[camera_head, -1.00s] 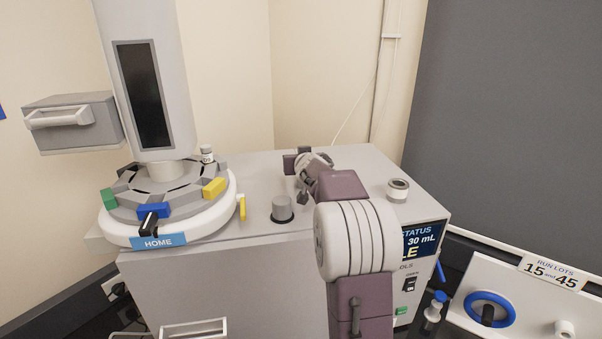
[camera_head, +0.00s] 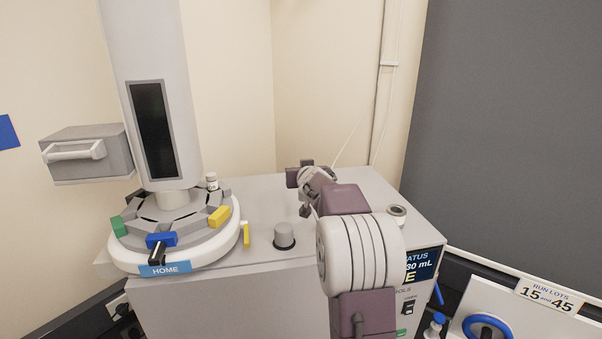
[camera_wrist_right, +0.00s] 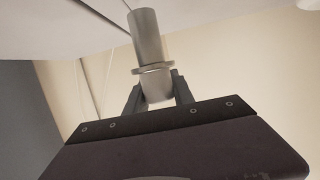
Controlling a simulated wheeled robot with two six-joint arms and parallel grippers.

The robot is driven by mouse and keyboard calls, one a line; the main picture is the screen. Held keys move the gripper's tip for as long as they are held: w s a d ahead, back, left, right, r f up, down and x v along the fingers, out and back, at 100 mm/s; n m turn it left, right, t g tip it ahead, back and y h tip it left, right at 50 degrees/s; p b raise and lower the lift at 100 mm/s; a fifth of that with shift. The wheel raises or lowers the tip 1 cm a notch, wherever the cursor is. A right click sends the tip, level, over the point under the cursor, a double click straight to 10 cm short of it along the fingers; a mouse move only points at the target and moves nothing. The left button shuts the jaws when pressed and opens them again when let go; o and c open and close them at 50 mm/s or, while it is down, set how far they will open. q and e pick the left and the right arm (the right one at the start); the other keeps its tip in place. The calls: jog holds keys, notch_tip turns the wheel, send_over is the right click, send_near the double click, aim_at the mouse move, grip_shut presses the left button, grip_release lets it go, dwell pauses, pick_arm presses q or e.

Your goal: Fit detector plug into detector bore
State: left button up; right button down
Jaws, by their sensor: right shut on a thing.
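In the right wrist view my right gripper (camera_wrist_right: 158,92) is shut on a grey metal cylinder with a flange (camera_wrist_right: 147,38), which appears to be the detector plug. The cylinder points up and away from the fingers. In the head view my right arm (camera_head: 352,250) reaches over the cabinet top; its gripper and the plug cannot be made out clearly there. A round metal fitting with a dark opening (camera_head: 397,210) is on the cabinet top to the right of my arm. I cannot tell for sure whether it is the detector bore. My left gripper is not in view.
The grey cabinet (camera_head: 230,310) carries a carousel (camera_head: 128,256) with coloured blocks at left, beneath a tall tower (camera_head: 183,60). A small grey capped post (camera_head: 284,233) stands between carousel and arm. A sloped panel with a blue ring (camera_head: 488,327) is at lower right.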

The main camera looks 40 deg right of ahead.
pick_arm(q)
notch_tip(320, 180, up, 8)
jog(key=p, duration=0.5)
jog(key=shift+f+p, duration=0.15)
jog(key=shift+p, duration=0.15)
pick_arm(e)
jog(key=s+d+r, duration=0.6)
jog(key=s+d, duration=0.1)
jog(key=d, duration=0.2)
jog(key=shift+r, duration=0.3)
jog(key=c, duration=1.9)
grip_release()
jog(key=shift+d, duration=0.1)
grip_shut()
jog(key=s+d+m+g+h, duration=0.1)
jog(key=s+d, duration=0.3)
jog(key=s, duration=0.3)
jog(key=s+d+r+m+g+h, duration=0.1)
jog(key=s+d+m+h, duration=0.1)
jog(key=s+d, duration=0.2)
jog(key=s, duration=0.3)
jog(key=shift+s, duration=0.3)
